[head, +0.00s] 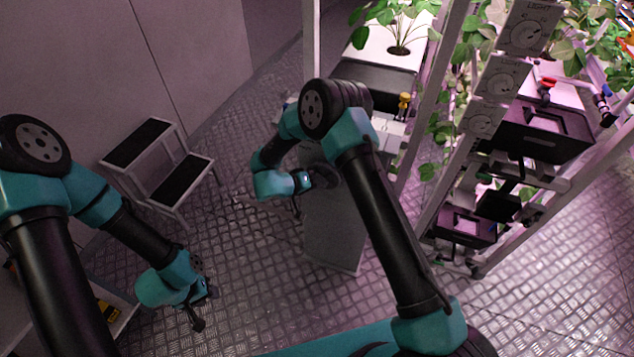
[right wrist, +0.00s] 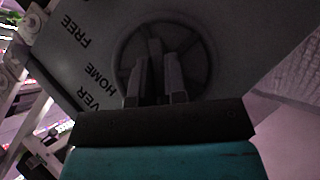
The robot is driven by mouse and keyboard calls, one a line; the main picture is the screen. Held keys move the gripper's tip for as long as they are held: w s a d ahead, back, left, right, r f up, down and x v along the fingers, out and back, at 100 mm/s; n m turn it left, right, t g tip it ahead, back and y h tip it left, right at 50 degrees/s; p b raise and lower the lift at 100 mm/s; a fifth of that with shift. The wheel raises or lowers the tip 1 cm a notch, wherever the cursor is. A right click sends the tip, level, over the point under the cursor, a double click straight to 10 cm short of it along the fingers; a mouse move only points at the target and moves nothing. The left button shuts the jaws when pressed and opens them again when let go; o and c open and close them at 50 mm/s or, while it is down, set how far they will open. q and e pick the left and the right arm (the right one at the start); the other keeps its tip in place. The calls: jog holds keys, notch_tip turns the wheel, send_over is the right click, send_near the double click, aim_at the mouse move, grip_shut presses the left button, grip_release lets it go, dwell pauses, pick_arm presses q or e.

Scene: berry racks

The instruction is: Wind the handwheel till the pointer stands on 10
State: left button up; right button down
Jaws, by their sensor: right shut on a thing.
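The dark round handwheel (right wrist: 207,50) sits on a grey panel (right wrist: 255,25) in the right wrist view. The panel has black lettering, with FREE and HOME readable. My right gripper (right wrist: 154,88) is shut on a part of the handwheel, with its fingers in front of the wheel's middle. In the head view my right gripper (head: 318,180) is at the upper part of a grey cabinet (head: 335,225), and my arm hides much of the spot. No pointer or 10 mark can be made out on the wheel. My left gripper (head: 203,308) hangs low at the left, away from the cabinet; its opening is unclear.
A two-step stool (head: 150,150) stands on the metal floor at the left. A plant rack (head: 440,110) with several LIGHT dials (head: 500,77) and dark trays rises at the right. A white tray (head: 125,305) with a yellow item is at the lower left. The floor between is clear.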

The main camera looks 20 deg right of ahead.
jog(key=shift+w+f+n+g+h, duration=0.15)
jog(key=shift+n+g+h, duration=0.25)
jog(key=shift+n+h, duration=0.65)
jog(key=shift+h, duration=0.25)
jog(key=c, duration=1.2)
grip_release()
jog(key=shift+o, duration=0.2)
jog(key=shift+a, duration=0.15)
jog(key=v, duration=1.7)
